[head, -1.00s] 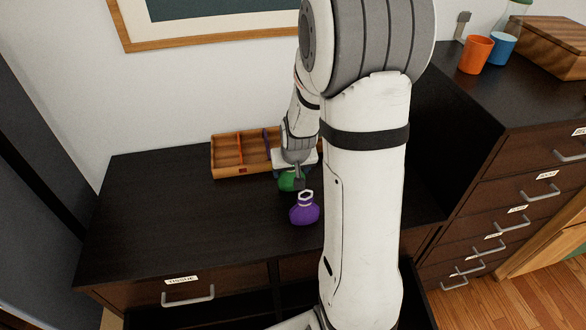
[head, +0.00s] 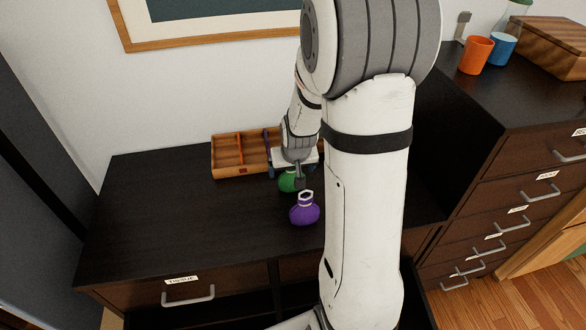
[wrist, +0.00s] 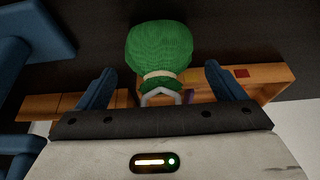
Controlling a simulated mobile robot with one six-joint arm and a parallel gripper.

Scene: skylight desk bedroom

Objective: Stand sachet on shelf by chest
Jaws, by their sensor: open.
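A green sachet (wrist: 158,52) with a pale band and loop at its neck shows in the wrist view, between the two blue fingers of my gripper (wrist: 160,85). The fingers are apart, with a gap on both sides of the sachet's neck. In the head view the green sachet (head: 289,181) stands on the dark dresser top, partly hidden by my gripper (head: 300,178). A purple sachet (head: 304,210) with a white neck loop stands just in front of it. I cannot tell which sachet the task means. My arm hides part of the dresser.
A wooden compartment tray (head: 232,170) lies behind the sachets by the wall. A taller drawer chest (head: 480,135) stands at right, with an orange cup (head: 475,55), a blue cup (head: 502,48) and a wooden box (head: 555,45). The dresser's left top (head: 160,210) is clear.

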